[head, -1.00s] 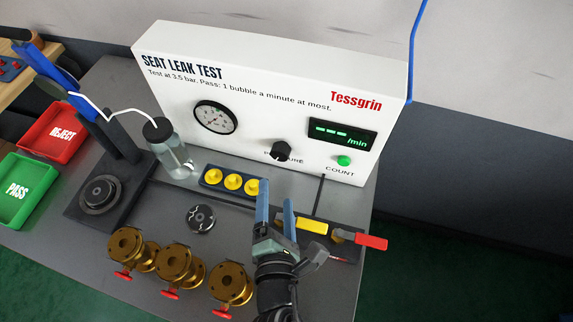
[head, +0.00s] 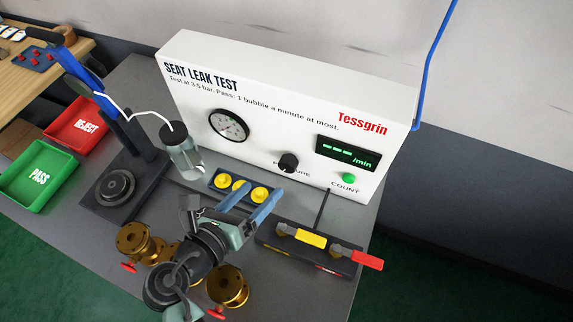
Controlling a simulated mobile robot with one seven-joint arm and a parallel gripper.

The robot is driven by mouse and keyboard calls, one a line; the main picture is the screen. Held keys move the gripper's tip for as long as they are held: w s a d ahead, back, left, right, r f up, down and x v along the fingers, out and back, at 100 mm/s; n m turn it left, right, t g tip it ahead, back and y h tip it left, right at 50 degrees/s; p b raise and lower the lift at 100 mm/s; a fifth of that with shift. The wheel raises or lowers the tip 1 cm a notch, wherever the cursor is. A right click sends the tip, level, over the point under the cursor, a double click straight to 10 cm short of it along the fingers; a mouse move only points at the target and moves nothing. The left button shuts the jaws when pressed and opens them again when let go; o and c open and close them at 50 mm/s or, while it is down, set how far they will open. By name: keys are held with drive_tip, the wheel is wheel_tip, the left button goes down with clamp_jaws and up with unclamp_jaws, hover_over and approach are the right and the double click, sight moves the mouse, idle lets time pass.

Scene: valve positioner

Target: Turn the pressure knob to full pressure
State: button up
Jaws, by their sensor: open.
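The black pressure knob (head: 289,162) sits on the white front of the seat leak test box (head: 290,115), above the partly hidden label. A round pressure gauge (head: 229,125) is to its left on the same panel; its reading is too small to tell. My gripper (head: 252,205) is open, its two blue-grey fingers pointing up and right toward the panel. It is low over the bench, in front of the knob and apart from it. Nothing shows between the fingers.
A blue block with yellow discs (head: 238,188) lies behind the gripper. Yellow (head: 311,238) and red (head: 367,260) valve handles are to the right. Brass valves (head: 133,238) stand in front, partly behind my arm. A glass bottle (head: 186,158) and clamp stand are left.

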sight(285, 167)
drive_tip(key=x, duration=1)
drive_tip(key=shift+w+d+f+b, duration=0.1)
drive_tip(key=shift+w+b, duration=0.15)
drive_tip(key=shift+b, duration=0.1)
clamp_jaws()
